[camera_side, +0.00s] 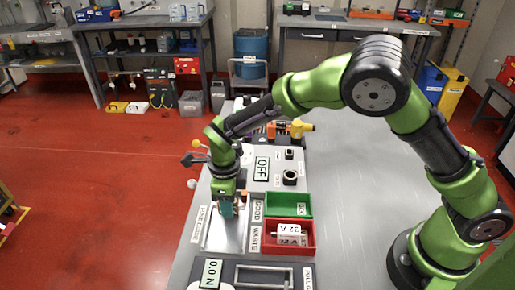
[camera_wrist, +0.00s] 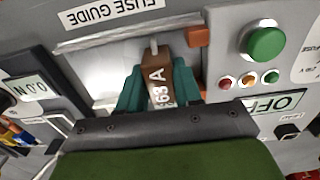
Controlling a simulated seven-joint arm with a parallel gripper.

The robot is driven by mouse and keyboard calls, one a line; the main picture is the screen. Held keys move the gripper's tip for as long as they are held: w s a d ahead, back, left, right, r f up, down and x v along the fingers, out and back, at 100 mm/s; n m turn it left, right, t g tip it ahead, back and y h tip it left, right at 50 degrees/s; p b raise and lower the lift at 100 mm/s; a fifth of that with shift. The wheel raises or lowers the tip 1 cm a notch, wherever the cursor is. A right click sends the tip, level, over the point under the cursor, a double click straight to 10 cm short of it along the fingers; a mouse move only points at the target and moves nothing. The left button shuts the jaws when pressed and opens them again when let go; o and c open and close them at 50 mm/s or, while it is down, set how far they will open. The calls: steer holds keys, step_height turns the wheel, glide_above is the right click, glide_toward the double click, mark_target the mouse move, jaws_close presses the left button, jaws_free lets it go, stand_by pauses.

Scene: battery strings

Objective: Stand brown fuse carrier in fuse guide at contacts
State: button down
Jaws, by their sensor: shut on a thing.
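The brown fuse carrier (camera_wrist: 157,80), marked 63 A, is between the two teal fingers of my gripper (camera_wrist: 160,92), which is shut on it. A pale metal pin sticks out past its far end. The fuse guide (camera_wrist: 95,68) is a light metal plate with a raised edge, below its FUSE GUIDE label. The carrier is over the guide; whether it touches is unclear. An orange-brown block (camera_wrist: 198,36), possibly a contact, is just right of the carrier. In the side view my gripper (camera_side: 227,212) points down at the guide (camera_side: 224,240), hiding most of the carrier.
Right of the guide are a green bin (camera_side: 290,204) and a red bin (camera_side: 272,246) holding a white 32 A piece (camera_side: 291,234). A green button (camera_wrist: 265,42), small lamps and an OFF display (camera_side: 262,168) are nearby. A 0.0 N display (camera_side: 211,273) stands in front.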

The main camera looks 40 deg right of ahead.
steer(key=shift+f, duration=0.1)
steer(key=c, duration=0.7)
jaws_free()
step_height(320, 180, up, 17)
steer(key=shift+f, duration=0.1)
